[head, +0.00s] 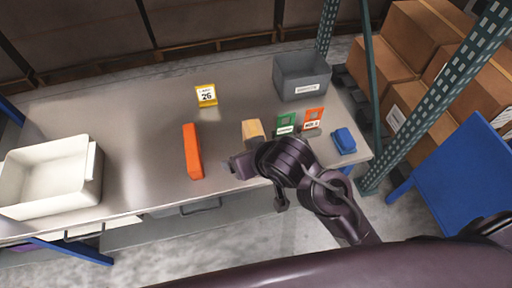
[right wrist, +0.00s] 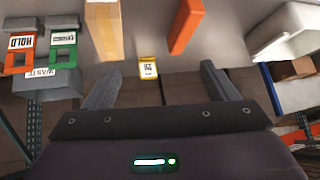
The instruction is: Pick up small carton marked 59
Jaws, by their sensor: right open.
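A small tan carton (head: 252,130) stands on the grey table, just behind my right gripper. It also shows at the top left of the right wrist view (right wrist: 103,30), outside and left of the jaws; no number can be read on it. My right gripper (head: 238,167) is over the table's front part, between the carton and the orange block. Its two fingers are spread and nothing is between them in the right wrist view (right wrist: 160,72). My left gripper is not in view.
An orange block (head: 193,151) and a yellow sign marked 26 (head: 206,95) stand left of the carton. Green (head: 286,123) and orange (head: 312,117) stands, a grey bin (head: 302,79) and a blue object (head: 344,140) are right. A white tote (head: 50,178) is far left.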

